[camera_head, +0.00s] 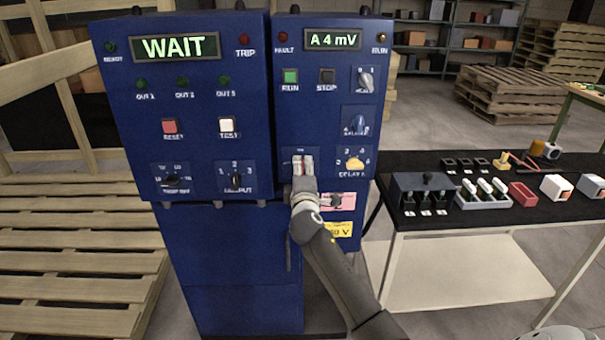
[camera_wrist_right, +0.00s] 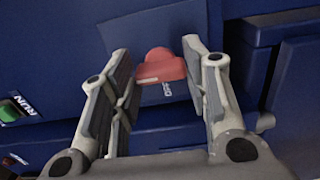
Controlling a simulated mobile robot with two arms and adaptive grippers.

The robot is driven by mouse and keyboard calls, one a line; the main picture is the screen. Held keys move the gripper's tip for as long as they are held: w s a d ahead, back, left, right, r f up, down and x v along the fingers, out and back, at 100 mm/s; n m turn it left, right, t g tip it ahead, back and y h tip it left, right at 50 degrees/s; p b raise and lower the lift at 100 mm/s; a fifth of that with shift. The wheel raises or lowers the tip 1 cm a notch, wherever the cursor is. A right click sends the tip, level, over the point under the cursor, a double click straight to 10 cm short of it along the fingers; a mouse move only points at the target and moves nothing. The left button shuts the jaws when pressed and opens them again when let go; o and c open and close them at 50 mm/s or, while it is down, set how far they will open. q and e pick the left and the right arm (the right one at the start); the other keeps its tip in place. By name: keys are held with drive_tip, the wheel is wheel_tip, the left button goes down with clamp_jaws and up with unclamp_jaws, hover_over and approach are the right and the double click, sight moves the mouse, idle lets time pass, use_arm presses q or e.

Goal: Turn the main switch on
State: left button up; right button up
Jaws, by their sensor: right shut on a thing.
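The blue detector cabinet has a left panel (camera_head: 205,100) with a display reading WAIT and a right panel (camera_head: 305,115) with a display reading A 4 mV. My right gripper (camera_head: 303,165) is at the lower left of the right panel and hides most of the control there. In the right wrist view my right gripper (camera_wrist_right: 158,80) has its fingers on both sides of a red knob (camera_wrist_right: 163,65), shut on it. The knob's label is partly covered, so I cannot tell its setting. My left gripper is not in view.
A pink plate with a dark knob (camera_head: 337,201) and a yellow label (camera_head: 338,230) lie just below right of the gripper. A green RUN button (camera_head: 290,77) is above. A black-topped table (camera_head: 450,225) with small parts stands at right, pallets (camera_head: 70,260) at left.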

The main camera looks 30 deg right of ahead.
idle(0.3)
drive_tip(key=o, duration=1)
drive_tip(key=shift+s, duration=0.1)
drive_tip(key=v, duration=1.2)
